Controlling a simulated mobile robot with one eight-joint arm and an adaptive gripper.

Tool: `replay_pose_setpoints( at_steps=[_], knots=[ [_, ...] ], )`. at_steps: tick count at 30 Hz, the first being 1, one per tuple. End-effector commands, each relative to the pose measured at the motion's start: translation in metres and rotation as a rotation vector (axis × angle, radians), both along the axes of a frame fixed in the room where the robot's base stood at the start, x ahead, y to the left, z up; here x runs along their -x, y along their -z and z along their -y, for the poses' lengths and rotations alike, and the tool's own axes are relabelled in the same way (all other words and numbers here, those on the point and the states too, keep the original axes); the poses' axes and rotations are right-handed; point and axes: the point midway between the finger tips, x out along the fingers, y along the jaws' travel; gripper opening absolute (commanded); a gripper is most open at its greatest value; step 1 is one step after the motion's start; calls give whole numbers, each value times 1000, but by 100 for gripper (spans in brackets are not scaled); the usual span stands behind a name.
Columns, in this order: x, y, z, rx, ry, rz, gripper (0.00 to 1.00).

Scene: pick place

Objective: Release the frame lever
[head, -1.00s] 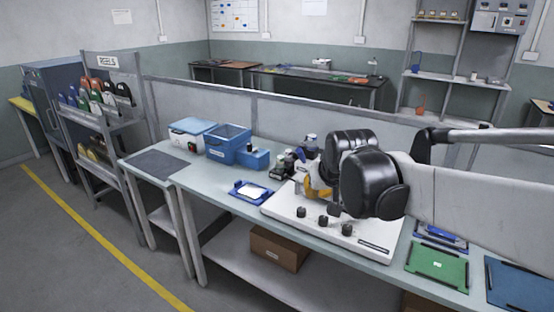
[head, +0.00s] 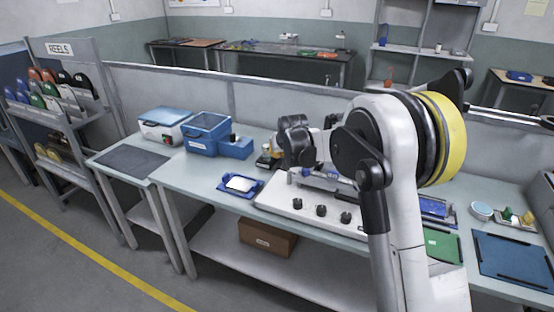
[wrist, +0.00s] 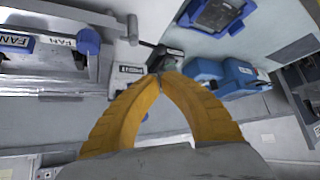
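In the wrist view my gripper (wrist: 159,80) has two yellow fingers whose tips meet, with nothing clearly held between them. A metal frame (wrist: 70,72) with a blue knob (wrist: 88,40) and labels reading FAN lies at upper left. A lever-like thin rod (wrist: 145,43) sticks out from the frame's right end, just beyond the fingertips. A dark block (wrist: 166,58) sits close behind the tips; I cannot tell whether they touch it. In the head view the frame (head: 325,182) lies on a white base (head: 285,199) with black knobs, and my arm hides part of it.
A blue tray with a white piece (head: 240,185), a blue bin (head: 207,134) and a blue-lidded box (head: 164,126) stand left on the bench. Green (head: 441,246) and blue (head: 513,262) mats lie at right. A low partition (head: 200,92) runs behind.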

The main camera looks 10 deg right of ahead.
Motion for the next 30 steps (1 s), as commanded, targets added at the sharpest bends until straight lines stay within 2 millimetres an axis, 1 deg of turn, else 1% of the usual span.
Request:
replay_pose_setpoints(
  at_steps=[5, 8, 11, 18, 21, 24, 30],
  knots=[
    [0, 0, 0, 0, 0, 0, 0],
    [-4, 5, 0, 0, 0, 0, 0],
    [-13, 16, 1, 0, 0, 0, 0],
    [-43, 49, 2, 0, 0, 0, 0],
    [-54, 60, 2, 0, 0, 0, 0],
    [-61, 68, 3, 0, 0, 0, 0],
    [-68, 73, 3, 0, 0, 0, 0]
  ],
)
